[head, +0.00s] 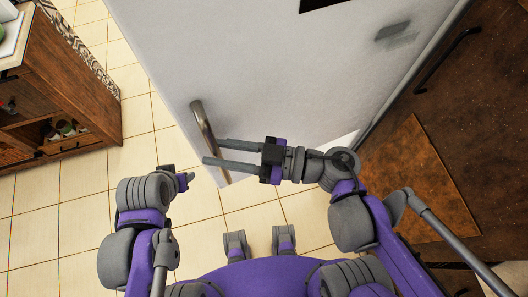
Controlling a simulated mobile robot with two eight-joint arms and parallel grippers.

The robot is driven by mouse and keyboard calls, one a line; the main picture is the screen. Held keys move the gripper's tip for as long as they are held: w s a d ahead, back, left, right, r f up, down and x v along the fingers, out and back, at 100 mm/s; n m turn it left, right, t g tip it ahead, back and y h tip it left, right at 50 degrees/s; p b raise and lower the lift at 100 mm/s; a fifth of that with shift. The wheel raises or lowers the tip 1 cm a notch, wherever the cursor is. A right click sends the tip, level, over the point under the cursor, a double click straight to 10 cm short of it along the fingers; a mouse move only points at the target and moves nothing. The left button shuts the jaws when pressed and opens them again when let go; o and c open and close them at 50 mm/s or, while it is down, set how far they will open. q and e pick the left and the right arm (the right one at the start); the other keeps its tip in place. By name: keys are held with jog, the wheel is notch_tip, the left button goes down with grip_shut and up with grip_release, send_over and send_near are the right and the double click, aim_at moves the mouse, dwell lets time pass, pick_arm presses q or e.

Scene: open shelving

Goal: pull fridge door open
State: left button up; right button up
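The white fridge door (245,75) fills the upper middle of the head view. Its long metal handle (201,117) runs downward near the left edge of the door. My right gripper (212,151) reaches left to the handle with its two grey fingers apart. The lower finger crosses in front of the handle and the upper fingertip ends right beside it; I cannot tell whether either touches it. My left gripper (184,181) is below and left of the handle, apart from it, and its fingers are largely hidden. I cannot tell whether the door is ajar.
A wooden cabinet (75,90) with open shelves stands at the left. A dark brown cabinet front (490,110) with a black bar handle (448,60) is at the right. Tiled floor (60,215) is clear between the left cabinet and the fridge.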

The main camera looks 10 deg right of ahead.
jog(key=v, duration=1)
jog(key=shift+s, duration=0.1)
dwell(0.6)
